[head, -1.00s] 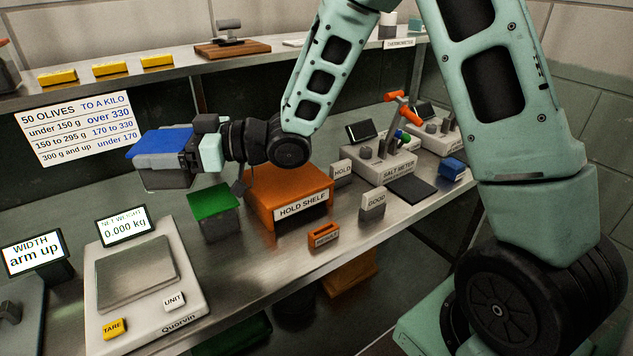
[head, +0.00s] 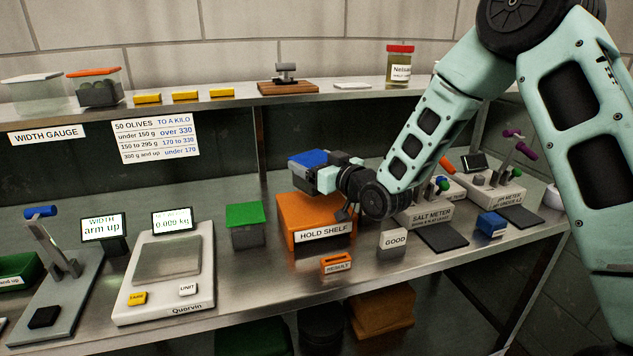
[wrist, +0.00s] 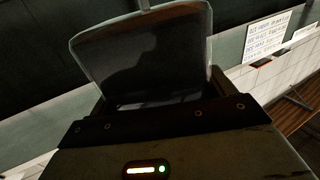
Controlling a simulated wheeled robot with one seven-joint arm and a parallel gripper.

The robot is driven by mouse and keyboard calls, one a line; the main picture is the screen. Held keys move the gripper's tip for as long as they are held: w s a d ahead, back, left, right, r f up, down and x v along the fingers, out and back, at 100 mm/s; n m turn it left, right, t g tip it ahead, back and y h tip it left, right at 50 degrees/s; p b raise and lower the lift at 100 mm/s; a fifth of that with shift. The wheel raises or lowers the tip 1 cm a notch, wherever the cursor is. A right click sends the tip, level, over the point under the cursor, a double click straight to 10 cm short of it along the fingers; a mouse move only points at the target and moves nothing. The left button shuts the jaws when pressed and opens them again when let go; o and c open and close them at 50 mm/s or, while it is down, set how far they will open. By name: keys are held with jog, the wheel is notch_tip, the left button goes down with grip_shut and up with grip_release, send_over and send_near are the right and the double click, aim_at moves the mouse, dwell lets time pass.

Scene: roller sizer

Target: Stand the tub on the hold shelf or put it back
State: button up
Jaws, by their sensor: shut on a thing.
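The tub with a blue lid (head: 307,158) is held in my gripper (head: 327,178), which is shut on it. It shows at the back of the orange hold shelf (head: 291,216), above its top in the head view. I cannot tell whether the tub touches the shelf; its lower part is partly hidden by my gripper. In the wrist view the tub (wrist: 145,50) is a dark, see-through shape with a pale rim in front of my gripper (wrist: 150,103).
A green-lidded tub (head: 246,225) stands left of the hold shelf. The scale (head: 165,268) is further left. A small orange result holder (head: 336,262) and the GOOD tag (head: 393,243) stand in front and to the right. The salt meter (head: 422,215) is right of my wrist.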

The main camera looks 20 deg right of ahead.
jog(key=shift+a+f, duration=0.1)
jog(key=shift+f, duration=2)
jog(key=shift+f, duration=0.2)
jog(key=o, duration=1.2)
